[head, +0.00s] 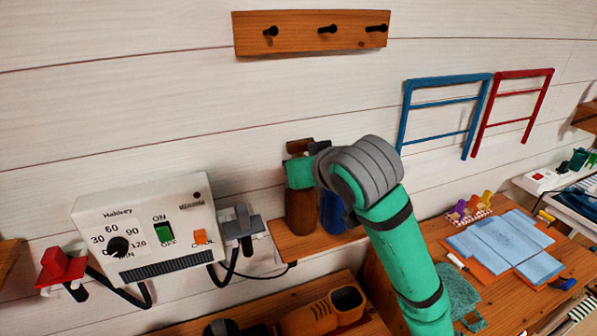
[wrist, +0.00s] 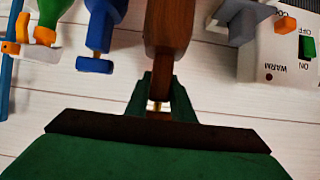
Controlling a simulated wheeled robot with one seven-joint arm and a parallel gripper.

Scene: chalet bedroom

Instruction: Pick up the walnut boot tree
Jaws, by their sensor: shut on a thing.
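The walnut boot tree (head: 301,212) is a dark brown wooden piece standing upright at the small wooden shelf by the wall, left of a blue one. Its top pokes out above my gripper (head: 300,173). In the wrist view the boot tree (wrist: 168,30) runs down between the fingers of my gripper (wrist: 158,100), which is shut on its narrow neck. I cannot tell whether its base touches the shelf. My gripper and wrist hide part of it in the head view.
The blue piece (head: 332,213) stands close on the right, partly behind my wrist. A white control box (head: 150,232) with a dial is on the wall at left. The shelf (head: 290,243) lies below. A brown boot (head: 322,312) is lower down. A peg rack (head: 310,32) hangs above.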

